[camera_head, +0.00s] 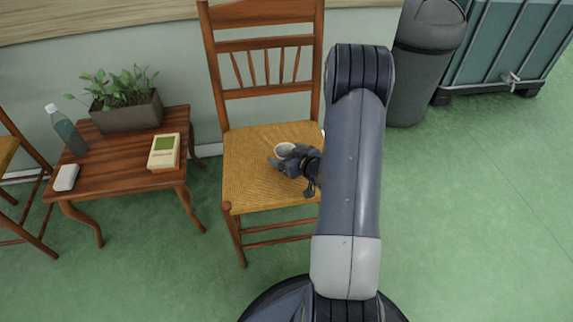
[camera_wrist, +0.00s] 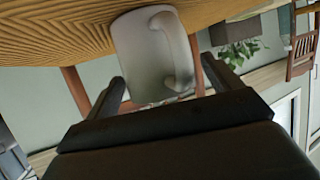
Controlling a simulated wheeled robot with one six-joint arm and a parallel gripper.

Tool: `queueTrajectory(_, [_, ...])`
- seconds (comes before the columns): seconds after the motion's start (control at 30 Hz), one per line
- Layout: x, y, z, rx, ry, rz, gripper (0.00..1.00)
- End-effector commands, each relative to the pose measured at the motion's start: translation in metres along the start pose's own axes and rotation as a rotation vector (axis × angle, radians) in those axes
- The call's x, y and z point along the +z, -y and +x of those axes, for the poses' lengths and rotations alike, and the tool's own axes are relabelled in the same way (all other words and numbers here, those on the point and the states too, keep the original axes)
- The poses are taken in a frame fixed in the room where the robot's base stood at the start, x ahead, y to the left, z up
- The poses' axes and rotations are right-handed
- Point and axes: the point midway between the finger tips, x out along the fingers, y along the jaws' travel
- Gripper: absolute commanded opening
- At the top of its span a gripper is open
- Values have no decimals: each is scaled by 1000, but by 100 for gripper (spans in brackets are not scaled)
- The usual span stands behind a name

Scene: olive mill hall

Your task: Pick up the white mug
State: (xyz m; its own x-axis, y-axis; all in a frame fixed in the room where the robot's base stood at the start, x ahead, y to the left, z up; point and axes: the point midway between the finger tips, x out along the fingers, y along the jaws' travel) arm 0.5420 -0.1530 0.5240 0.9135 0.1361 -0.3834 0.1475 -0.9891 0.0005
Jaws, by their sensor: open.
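The white mug (camera_head: 285,147) stands on the woven seat of the wooden chair (camera_head: 240,160). My gripper (camera_head: 283,166) is open at the near side of the mug and hides part of it. In the wrist view, which looks upside down, the mug (camera_wrist: 135,50) fills the space ahead of my gripper (camera_wrist: 163,72), with its handle towards the camera. One finger shows on each side of the mug. I cannot tell whether either finger touches it or how far the mug is between them.
A grey bin (camera_head: 418,75) stands behind right, beside a large tank (camera_head: 505,45). Green floor is clear at right.

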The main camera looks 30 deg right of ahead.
Motion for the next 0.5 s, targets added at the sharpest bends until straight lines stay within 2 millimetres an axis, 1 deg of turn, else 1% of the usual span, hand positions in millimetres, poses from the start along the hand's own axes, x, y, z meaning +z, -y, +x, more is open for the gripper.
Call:
queueTrajectory(0.23, [0,0,2,1,0,1,86])
queueTrajectory(0.5, [0,0,2,1,0,1,64])
